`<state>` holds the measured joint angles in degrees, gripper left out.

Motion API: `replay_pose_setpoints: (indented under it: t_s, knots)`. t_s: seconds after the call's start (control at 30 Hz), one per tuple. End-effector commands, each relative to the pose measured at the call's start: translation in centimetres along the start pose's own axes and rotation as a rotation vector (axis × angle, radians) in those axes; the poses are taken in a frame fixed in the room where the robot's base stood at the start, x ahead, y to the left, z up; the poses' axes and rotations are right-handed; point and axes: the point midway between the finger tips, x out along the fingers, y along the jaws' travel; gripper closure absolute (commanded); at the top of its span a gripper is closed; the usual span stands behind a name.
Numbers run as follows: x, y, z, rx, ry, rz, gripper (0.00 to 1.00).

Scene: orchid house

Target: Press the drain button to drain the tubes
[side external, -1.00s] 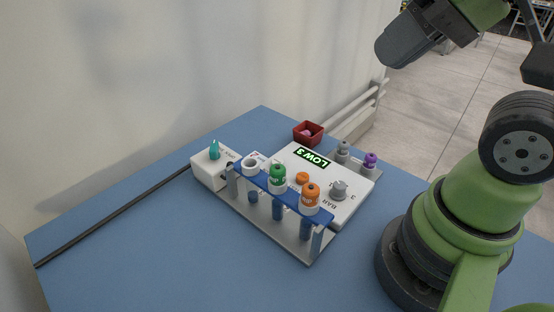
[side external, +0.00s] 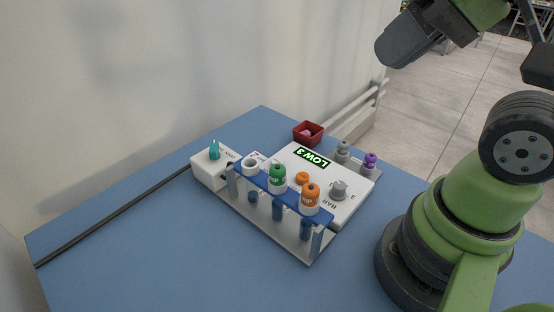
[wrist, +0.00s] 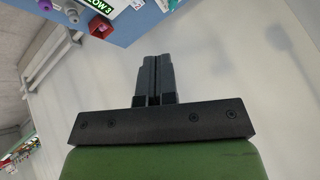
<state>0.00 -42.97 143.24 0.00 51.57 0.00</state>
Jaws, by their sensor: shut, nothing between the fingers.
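A white panel (side external: 352,203) lies on the blue bench with a lit green display reading LOW 3 (side external: 313,158), a round orange button (side external: 302,178) and a grey knob (side external: 339,189) by the word BAR. I cannot read which control is marked drain. In front stands a rack with a blue top (side external: 324,217), holding tubes with a white ring top (side external: 250,165), a green cap (side external: 278,172) and an orange cap (side external: 311,194). A white box (side external: 207,175) with a teal switch-like piece (side external: 214,151) stands left. My gripper (wrist: 154,60) is shut, empty and away from the panel.
A small red open box (side external: 308,133) with a pink item inside stands behind the panel. Grey (side external: 343,152) and purple (side external: 370,161) knobbed pieces stand at its back right. A dark rod (side external: 115,216) runs along the wall side. The bench front is clear.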

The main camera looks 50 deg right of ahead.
Motion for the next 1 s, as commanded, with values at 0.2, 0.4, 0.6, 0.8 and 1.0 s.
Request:
replay_pose_setpoints:
  t_s: [0.2, 0.4, 0.6, 0.8, 1.0]
  knots:
    - [0.0, 0.0, 0.0, 0.0, 0.0, 0.0, 1.0]
    - [0.5, 0.2, -0.6, -0.028, 0.006, 0.018, 1.0]
    - [3.4, 1.2, -3.9, -0.206, 0.042, 0.108, 1.0]
    - [8.2, 2.6, -7.8, -0.497, 0.073, 0.194, 1.0]
    - [13.7, 3.6, -9.9, -0.804, 0.087, 0.215, 1.0]
